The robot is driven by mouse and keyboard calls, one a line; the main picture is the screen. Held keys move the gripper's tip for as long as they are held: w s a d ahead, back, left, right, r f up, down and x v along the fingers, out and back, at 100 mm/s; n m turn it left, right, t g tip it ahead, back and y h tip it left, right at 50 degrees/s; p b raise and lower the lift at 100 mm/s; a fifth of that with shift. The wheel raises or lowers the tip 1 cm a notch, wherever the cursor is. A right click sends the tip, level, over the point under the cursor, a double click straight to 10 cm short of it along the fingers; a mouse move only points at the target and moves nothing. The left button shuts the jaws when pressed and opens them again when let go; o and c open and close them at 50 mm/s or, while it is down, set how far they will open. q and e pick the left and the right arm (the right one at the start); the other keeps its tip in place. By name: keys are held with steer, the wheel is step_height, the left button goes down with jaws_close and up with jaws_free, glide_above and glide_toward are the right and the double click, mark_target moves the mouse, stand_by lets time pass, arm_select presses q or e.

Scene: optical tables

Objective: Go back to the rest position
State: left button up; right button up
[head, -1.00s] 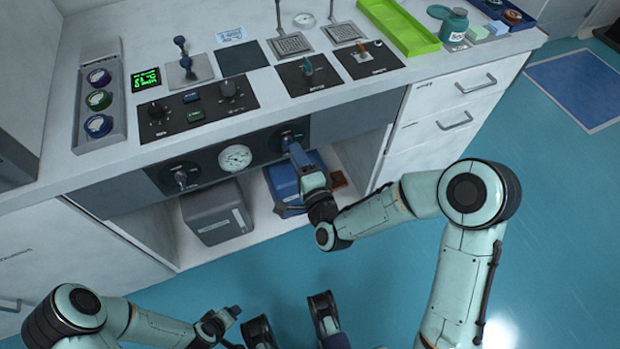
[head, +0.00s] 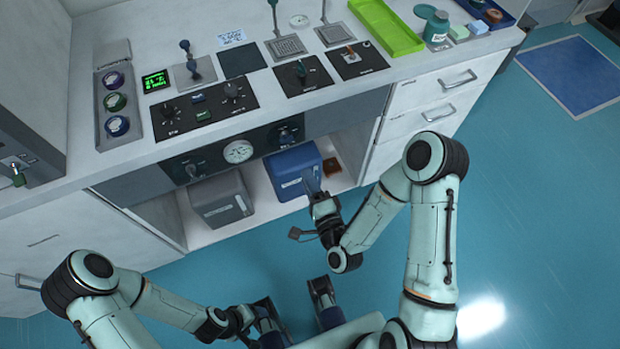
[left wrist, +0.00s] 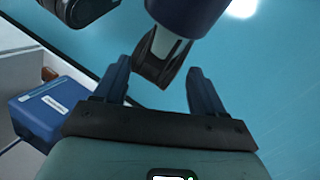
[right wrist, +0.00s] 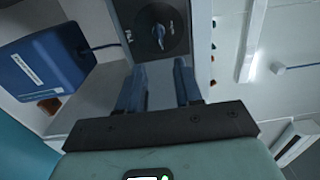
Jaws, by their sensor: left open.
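My left gripper (head: 252,318) is low at the bottom of the head view, over the floor in front of the cabinet. In the left wrist view its two blue fingers (left wrist: 160,84) stand apart with nothing held; a part of my own base shows beyond them. My right gripper (head: 311,184) is in front of the open shelf, near the blue box (head: 292,168). In the right wrist view its fingers (right wrist: 160,82) are apart and empty, with a dark knob (right wrist: 159,32) on the panel beyond them, clear of the tips.
The cabinet front carries a gauge (head: 238,151) and knobs. A grey box (head: 221,199) and a small brown block (head: 332,167) are on the low shelf. A green tray (head: 386,27) lies on the worktop. The floor (head: 540,200) at right is free.

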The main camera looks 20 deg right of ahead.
stand_by(0.6)
steer(key=s+a+f+n+g+y+p, duration=0.1)
steer(key=s+f+n+g+p, duration=0.25)
steer(key=f+g, duration=0.2)
steer(key=s+a+f+n+g+y+p, duration=0.1)
steer(key=s+a+f+n+g+p, duration=0.1)
steer(key=s+f+n+g+p, duration=0.35)
steer(key=s+n+g, duration=0.1)
steer(key=s, duration=0.3)
steer(key=s+f+n+g+p, duration=0.1)
steer(key=s+f+n+g, duration=0.1)
steer(key=s+g, duration=0.2)
steer(key=s+f+n+g+y+p, duration=0.1)
steer(key=s+g, duration=0.2)
steer(key=s, duration=0.2)
steer(key=shift+s+d+f+n, duration=0.3)
steer(key=shift+s+d+n, duration=0.1)
steer(key=shift+d, duration=0.05)
